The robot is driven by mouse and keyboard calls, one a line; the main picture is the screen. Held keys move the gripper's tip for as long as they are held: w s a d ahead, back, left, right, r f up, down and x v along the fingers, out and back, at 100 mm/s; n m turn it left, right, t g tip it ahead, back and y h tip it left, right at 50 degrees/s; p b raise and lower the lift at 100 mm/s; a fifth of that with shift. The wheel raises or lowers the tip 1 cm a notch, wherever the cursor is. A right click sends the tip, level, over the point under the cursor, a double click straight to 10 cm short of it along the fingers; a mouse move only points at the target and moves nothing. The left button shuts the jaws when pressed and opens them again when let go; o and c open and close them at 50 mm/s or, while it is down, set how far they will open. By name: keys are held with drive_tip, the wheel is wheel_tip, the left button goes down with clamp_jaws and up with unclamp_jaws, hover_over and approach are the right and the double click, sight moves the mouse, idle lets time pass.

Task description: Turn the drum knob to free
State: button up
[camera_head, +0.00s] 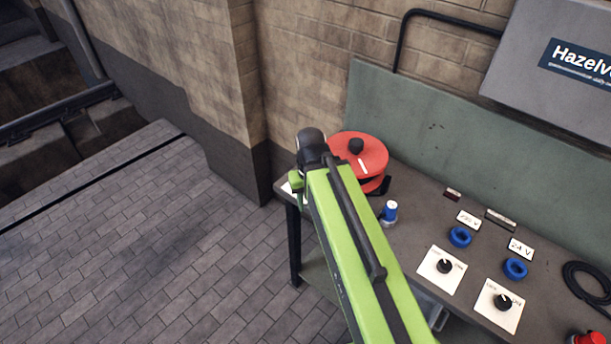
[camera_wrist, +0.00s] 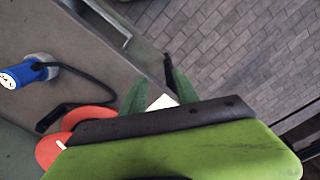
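The red drum (camera_head: 372,153) stands at the far left end of the workbench. A black knob (camera_head: 356,146) sits on its top, with a white mark on the red face beside it. In the wrist view, part of the red drum (camera_wrist: 88,117) shows at the lower left, partly behind my arm, and its knob is hidden there. My gripper (camera_wrist: 158,75) has two green fingers spread apart, with nothing held between them. It is beyond the drum's edge, near the bench end, apart from the knob. In the head view my arm hides most of the gripper.
A blue plug (camera_head: 389,211) with a black cable stands beside the drum. Two blue rings (camera_head: 460,237) and two black dials on white plates (camera_head: 441,270) lie to the right. A red button (camera_head: 588,339) is at the lower right. Open paved floor (camera_head: 130,240) lies left of the bench.

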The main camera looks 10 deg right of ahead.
drive_tip(key=o, duration=0.5)
drive_tip(key=shift+m, duration=0.7)
drive_tip(key=w+r+p, duration=0.1)
drive_tip(key=w+d+p, duration=0.1)
drive_tip(key=w+r+p, duration=0.1)
drive_tip(key=shift+w+d+r, duration=0.15)
drive_tip(key=shift+d+r, duration=0.2)
drive_tip(key=shift+c, duration=0.2)
drive_tip(key=w+r+m+p, duration=0.7)
drive_tip(key=w+r+p, duration=0.2)
drive_tip(key=w, duration=0.3)
wheel_tip(320, 180, down, 18)
drive_tip(key=b, duration=1.8)
drive_tip(key=shift+s+d, duration=0.1)
drive_tip(key=shift+d, duration=0.05)
drive_tip(key=shift+r, duration=0.1)
